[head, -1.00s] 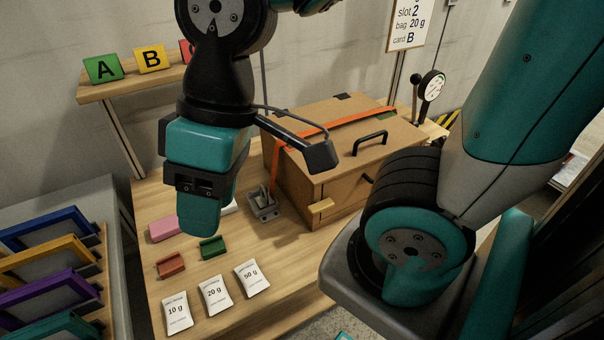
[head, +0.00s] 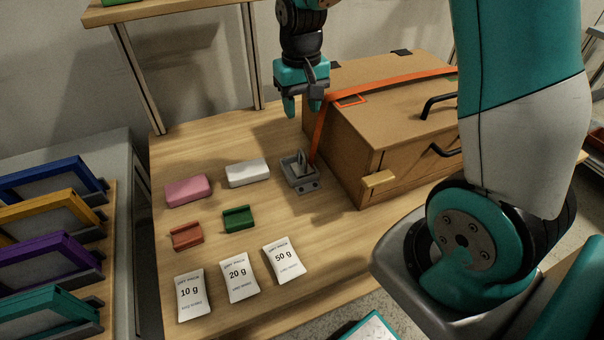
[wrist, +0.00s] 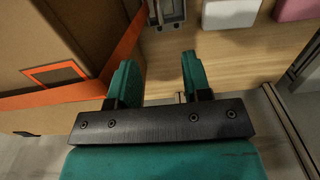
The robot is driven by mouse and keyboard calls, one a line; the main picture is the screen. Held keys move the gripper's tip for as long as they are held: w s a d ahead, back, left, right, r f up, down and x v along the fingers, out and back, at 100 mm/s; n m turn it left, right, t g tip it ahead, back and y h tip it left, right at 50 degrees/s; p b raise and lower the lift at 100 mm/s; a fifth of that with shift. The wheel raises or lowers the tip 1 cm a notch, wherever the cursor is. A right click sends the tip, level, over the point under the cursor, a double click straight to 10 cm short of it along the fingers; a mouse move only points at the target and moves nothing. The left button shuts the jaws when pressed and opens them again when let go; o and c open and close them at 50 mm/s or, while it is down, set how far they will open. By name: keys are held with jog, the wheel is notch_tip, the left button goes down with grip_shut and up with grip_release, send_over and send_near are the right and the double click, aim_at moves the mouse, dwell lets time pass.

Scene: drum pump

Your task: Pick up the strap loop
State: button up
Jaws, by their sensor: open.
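An orange strap (head: 392,84) runs across the top of the cardboard box (head: 410,115) and down its left side to a grey metal buckle (head: 301,172) on the table. A small orange rectangular outline, which looks like the strap loop (head: 350,101), lies on the box top beside the strap near the left edge. It also shows in the wrist view (wrist: 55,74), left of my fingers. My gripper (head: 302,107) is open and empty, pointing down just left of the box's upper left edge. In the wrist view its fingers (wrist: 159,76) are apart, with nothing between them.
A black handle (head: 440,103) rises from the box top. A shelf (head: 165,9) overhangs the back left.

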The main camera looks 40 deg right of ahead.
aim_at(302, 151)
notch_tip(302, 151, down, 9)
jog(key=shift+a+f, duration=0.1)
jog(key=shift+f, duration=2.85)
grip_shut()
